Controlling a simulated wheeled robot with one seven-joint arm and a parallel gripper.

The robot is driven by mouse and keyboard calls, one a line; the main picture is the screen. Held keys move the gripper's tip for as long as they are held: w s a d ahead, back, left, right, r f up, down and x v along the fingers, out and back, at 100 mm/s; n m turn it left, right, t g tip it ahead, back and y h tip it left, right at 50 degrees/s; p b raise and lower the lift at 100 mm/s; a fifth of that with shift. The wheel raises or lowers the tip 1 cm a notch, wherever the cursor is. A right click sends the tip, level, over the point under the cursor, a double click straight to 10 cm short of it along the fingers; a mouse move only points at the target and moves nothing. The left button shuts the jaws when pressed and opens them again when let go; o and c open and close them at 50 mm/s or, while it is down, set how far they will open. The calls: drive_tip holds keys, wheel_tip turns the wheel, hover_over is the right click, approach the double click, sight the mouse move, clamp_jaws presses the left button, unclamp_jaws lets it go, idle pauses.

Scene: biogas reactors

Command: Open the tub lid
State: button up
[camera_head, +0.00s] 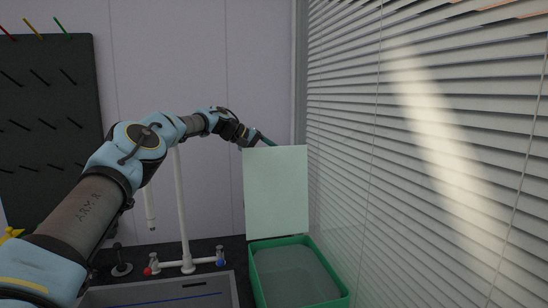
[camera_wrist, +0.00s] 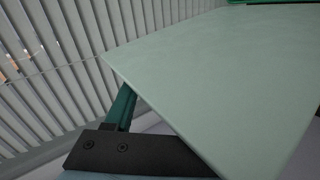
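The tub (camera_head: 281,241) has a green rim and stands at the lower right of the head view, its inside exposed. Its pale green lid (camera_head: 276,190) stands about upright at the tub's back edge. The lid (camera_wrist: 220,75) also fills much of the wrist view, with a bit of green rim at the top right. My gripper (camera_head: 264,138) is at the lid's top edge, partly hidden behind it. One dark green finger (camera_wrist: 123,107) shows beside the lid's edge in the wrist view. The other finger is hidden, so its opening and any contact are unclear.
White window blinds (camera_head: 430,150) run close along the right side of the tub. A sink (camera_head: 160,294) and a white tap pipe (camera_head: 182,210) with red and blue knobs are left of the tub. A dark pegboard (camera_head: 50,120) hangs on the left wall.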

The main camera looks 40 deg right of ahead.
drive_tip(key=shift+o, duration=0.4)
drive_tip(key=shift+w+a, duration=0.1)
drive_tip(key=shift+a, duration=0.05)
drive_tip(key=shift+w+a+r, duration=0.15)
drive_tip(key=shift+a+r, duration=0.05)
drive_tip(key=shift+a, duration=0.05)
drive_tip(key=b+v, duration=0.3)
drive_tip(key=v, duration=0.7)
